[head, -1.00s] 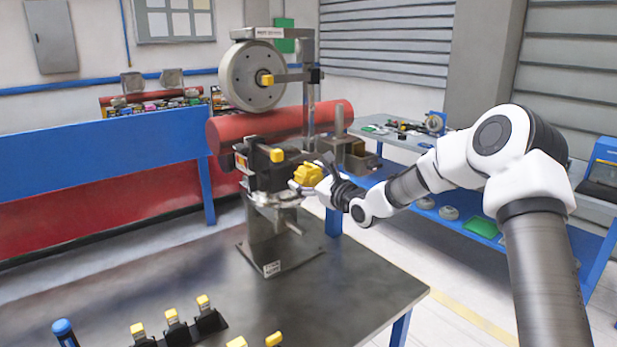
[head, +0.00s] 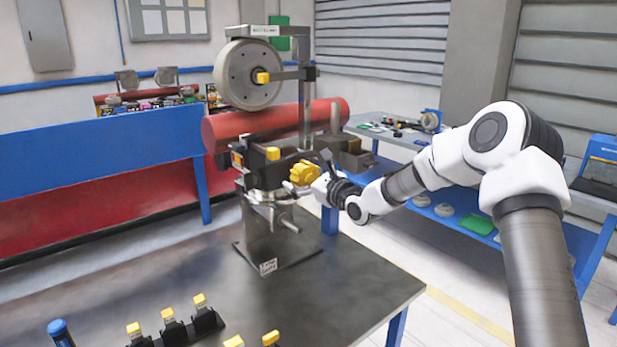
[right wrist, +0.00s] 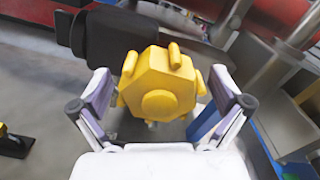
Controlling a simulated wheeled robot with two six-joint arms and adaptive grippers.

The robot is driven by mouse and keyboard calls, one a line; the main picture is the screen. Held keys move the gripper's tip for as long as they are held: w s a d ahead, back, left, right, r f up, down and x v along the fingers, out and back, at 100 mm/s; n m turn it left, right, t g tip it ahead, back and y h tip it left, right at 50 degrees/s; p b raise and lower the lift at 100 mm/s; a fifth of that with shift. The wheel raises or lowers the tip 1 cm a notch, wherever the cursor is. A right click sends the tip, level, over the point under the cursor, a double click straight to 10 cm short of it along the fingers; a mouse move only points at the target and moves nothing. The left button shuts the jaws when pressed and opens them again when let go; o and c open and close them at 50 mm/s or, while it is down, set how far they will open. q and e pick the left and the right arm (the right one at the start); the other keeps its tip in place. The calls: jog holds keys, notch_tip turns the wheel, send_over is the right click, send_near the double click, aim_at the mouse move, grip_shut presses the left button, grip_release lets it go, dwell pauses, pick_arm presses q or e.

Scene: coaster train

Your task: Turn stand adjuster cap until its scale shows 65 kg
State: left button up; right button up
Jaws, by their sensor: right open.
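The yellow lobed adjuster cap (head: 303,173) sits on the right side of the stand's dark clamp head (head: 266,168). In the right wrist view the cap (right wrist: 158,85) faces the camera, with its round centre and several lobes clear. My right gripper (head: 319,177) is at the cap's right side. In the right wrist view its open fingers (right wrist: 160,92) stand to the left and right of the cap, with gaps visible; I cannot tell how far the tips reach past it. No scale reading can be made out. My left gripper is not in view.
A grey wheel (head: 248,75) hangs above the clamp, with a red tube (head: 235,130) behind it. The stand is on a dark table (head: 330,290). Yellow-topped black pieces (head: 174,325) and a blue-capped tool (head: 60,333) lie at the front. The table's right part is clear.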

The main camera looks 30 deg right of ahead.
jog(key=s, duration=1.1)
jog(key=shift+s+d, duration=0.35)
jog(key=shift+d, duration=0.1)
